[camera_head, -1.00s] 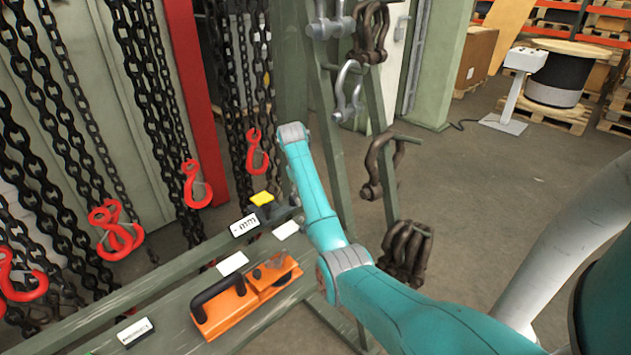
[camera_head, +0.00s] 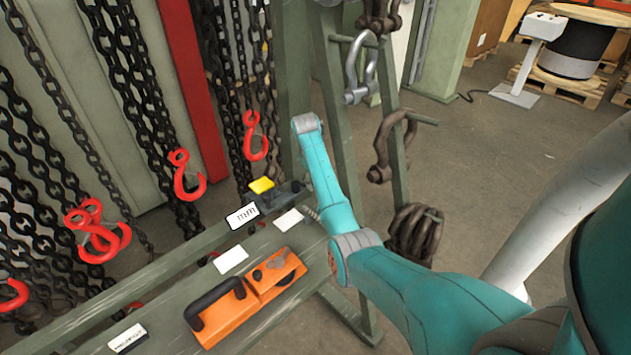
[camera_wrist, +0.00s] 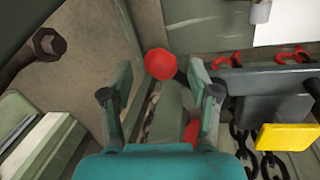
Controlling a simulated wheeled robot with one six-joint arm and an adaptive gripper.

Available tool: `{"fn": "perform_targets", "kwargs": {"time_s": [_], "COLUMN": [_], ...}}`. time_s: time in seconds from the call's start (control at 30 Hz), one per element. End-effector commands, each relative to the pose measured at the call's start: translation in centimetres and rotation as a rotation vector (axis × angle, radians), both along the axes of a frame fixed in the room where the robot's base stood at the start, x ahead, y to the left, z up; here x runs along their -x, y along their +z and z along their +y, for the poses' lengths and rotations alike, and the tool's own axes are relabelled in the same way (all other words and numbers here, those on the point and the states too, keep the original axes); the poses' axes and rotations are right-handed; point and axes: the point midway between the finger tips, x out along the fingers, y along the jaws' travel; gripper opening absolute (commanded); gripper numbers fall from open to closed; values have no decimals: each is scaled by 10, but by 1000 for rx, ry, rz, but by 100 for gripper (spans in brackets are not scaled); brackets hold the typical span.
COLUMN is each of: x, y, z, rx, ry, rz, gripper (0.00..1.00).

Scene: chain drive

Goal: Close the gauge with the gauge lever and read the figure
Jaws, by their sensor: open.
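In the wrist view a red ball knob (camera_wrist: 160,64) on a dark rod shows just beyond and between the two green fingers of my gripper (camera_wrist: 160,93). The fingers are open, apart from each other, with nothing visibly clamped. The rod runs from the knob toward the dark grey gauge body (camera_wrist: 268,90), which carries a yellow block (camera_wrist: 289,137). In the head view the gauge (camera_head: 288,192) sits at the far end of the green bench, with its yellow block (camera_head: 261,185) on top. A tilted sign (camera_head: 242,215) reading "mm" stands before it; I see no figure. My gripper is hidden in the head view.
An orange tool (camera_head: 245,300) with a black handle lies on the green bench (camera_head: 180,305), near white cards (camera_head: 231,260). Black chains (camera_head: 135,95) with red hooks hang behind and left. Shackles (camera_head: 361,68) hang on a green rack to the right.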

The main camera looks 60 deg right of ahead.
Motion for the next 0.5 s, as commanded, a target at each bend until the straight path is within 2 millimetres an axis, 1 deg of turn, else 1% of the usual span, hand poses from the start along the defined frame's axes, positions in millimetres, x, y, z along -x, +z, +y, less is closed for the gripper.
{"fn": "perform_targets", "kwargs": {"time_s": [0.1, 0.2, 0.5], "x": [6, 8, 9], "y": [-12, -17, -19], "z": [-1, -1, -1], "rx": [0, 0, 0], "ry": [-1, -1, -1], "rz": [0, 0, -1], "gripper": [61, 61, 61]}}
